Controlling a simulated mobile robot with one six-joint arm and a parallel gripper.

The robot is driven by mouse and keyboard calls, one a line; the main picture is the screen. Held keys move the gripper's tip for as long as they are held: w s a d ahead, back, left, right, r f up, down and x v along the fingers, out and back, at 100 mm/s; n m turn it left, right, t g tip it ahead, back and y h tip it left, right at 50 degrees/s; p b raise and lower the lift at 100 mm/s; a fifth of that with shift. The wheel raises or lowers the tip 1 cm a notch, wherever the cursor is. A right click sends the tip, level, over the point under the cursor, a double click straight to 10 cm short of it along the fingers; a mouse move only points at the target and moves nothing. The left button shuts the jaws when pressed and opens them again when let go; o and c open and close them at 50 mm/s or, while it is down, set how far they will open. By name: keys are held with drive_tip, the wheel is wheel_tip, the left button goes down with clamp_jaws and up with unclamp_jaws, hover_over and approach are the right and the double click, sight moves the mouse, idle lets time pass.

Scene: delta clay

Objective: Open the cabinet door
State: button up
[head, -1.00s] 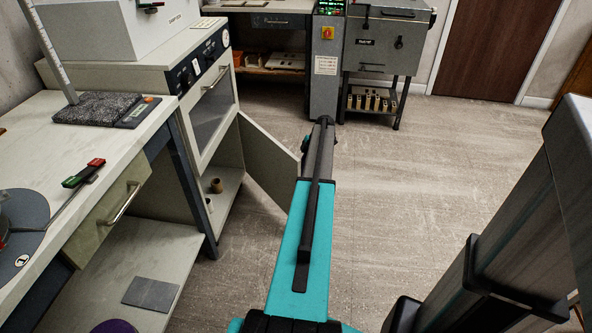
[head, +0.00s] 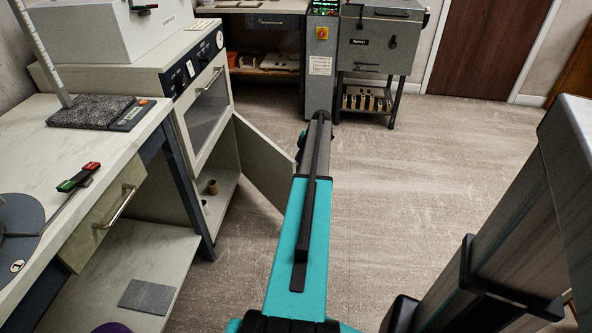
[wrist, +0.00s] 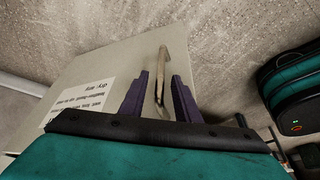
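The cabinet door (head: 264,160) is a pale panel below the windowed front of the left-hand unit. It stands swung well out from the cabinet (head: 222,195), whose inside shows. In the wrist view the door (wrist: 110,75) carries a label and a metal bar handle (wrist: 161,88). My gripper (wrist: 160,75) has its two purple fingers on either side of the handle, with visible gaps between them and the bar. It looks open around the handle. In the head view my arm hides the gripper.
Small brown cups (head: 212,187) stand inside the cabinet. A workbench (head: 75,150) with a drawer lies at the near left. A grey machine on a stand (head: 380,42) is at the back.

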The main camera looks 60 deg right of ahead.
drive_tip(key=p+v, duration=0.1)
drive_tip(key=v, duration=1)
